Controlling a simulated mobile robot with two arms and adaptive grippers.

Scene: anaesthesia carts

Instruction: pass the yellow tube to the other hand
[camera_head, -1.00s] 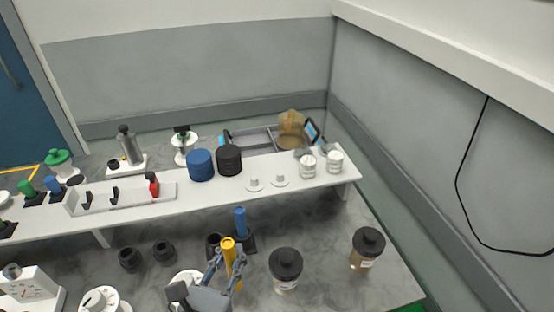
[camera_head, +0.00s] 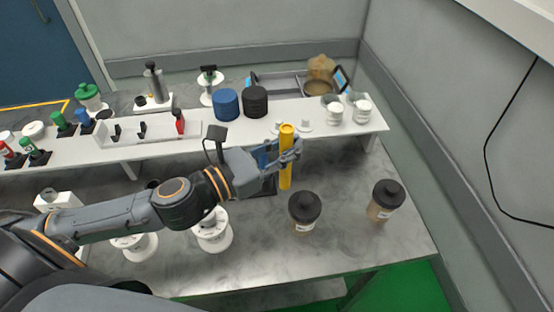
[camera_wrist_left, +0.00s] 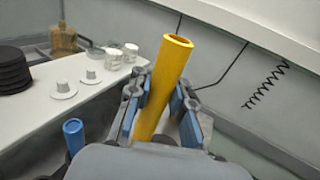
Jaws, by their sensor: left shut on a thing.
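The yellow tube (camera_head: 286,158) is upright, held above the grey bench in front of the white shelf. My left gripper (camera_head: 287,150) is shut on it around its middle, with tube showing above and below the fingers. In the left wrist view the yellow tube (camera_wrist_left: 164,80) rises between the two blue-padded fingers of my left gripper (camera_wrist_left: 155,112), its open top end facing up. A blue tube (camera_wrist_left: 74,135) stands to the left of the fingers there; my gripper mostly hides it in the head view. My right gripper is in neither view.
The white shelf (camera_head: 215,133) behind carries blue and black stacks and white jars.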

